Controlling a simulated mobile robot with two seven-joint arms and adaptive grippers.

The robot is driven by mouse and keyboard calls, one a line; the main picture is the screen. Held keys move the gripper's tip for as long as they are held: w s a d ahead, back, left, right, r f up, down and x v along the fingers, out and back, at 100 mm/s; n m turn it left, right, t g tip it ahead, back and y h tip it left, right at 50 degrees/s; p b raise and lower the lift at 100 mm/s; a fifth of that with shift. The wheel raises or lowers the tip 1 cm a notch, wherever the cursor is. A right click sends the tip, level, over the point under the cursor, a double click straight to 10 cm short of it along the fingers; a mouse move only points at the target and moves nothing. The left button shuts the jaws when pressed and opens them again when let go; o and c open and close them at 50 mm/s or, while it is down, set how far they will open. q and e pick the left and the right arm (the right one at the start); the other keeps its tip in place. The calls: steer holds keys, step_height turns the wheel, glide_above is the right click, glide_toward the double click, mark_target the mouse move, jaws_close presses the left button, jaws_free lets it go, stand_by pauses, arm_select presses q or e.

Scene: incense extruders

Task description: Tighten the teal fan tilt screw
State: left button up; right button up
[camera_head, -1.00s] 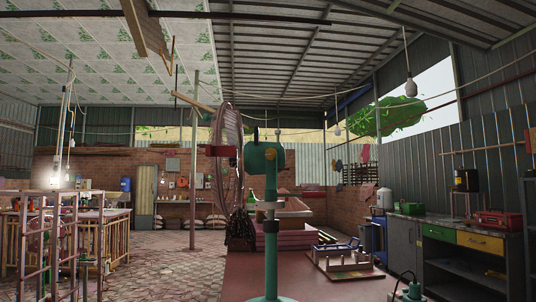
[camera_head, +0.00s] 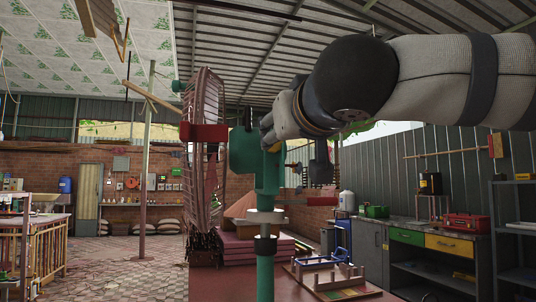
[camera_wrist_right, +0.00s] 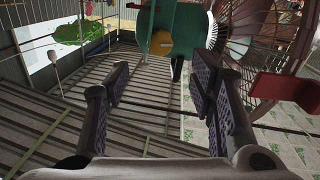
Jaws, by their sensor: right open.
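The teal fan (camera_head: 245,150) stands upright on its teal pole in the middle of the head view, its round cage facing left. A round yellow tilt screw (camera_wrist_right: 161,44) shows on the teal housing at the top of the right wrist view. My right gripper (camera_wrist_right: 159,76) is open and empty. Its two dark ridged fingers point toward the housing, with the screw ahead of the gap and apart from it. In the head view the right gripper (camera_head: 289,116) overlaps the housing's right side; its fingertips are hard to make out. My left gripper is not in view.
The fan's wire cage (camera_wrist_right: 252,40) and its red bracket (camera_wrist_right: 279,86) lie close on the right of the wrist view. A wooden rack (camera_head: 327,271) stands on the red table behind the pole. A workbench (camera_head: 450,240) stands at the right.

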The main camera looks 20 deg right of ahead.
steer(key=w, duration=1)
steer(key=shift+w+d, duration=0.15)
steer(key=shift+d, duration=0.3)
steer(key=shift+f, duration=0.1)
steer(key=c, duration=1.2)
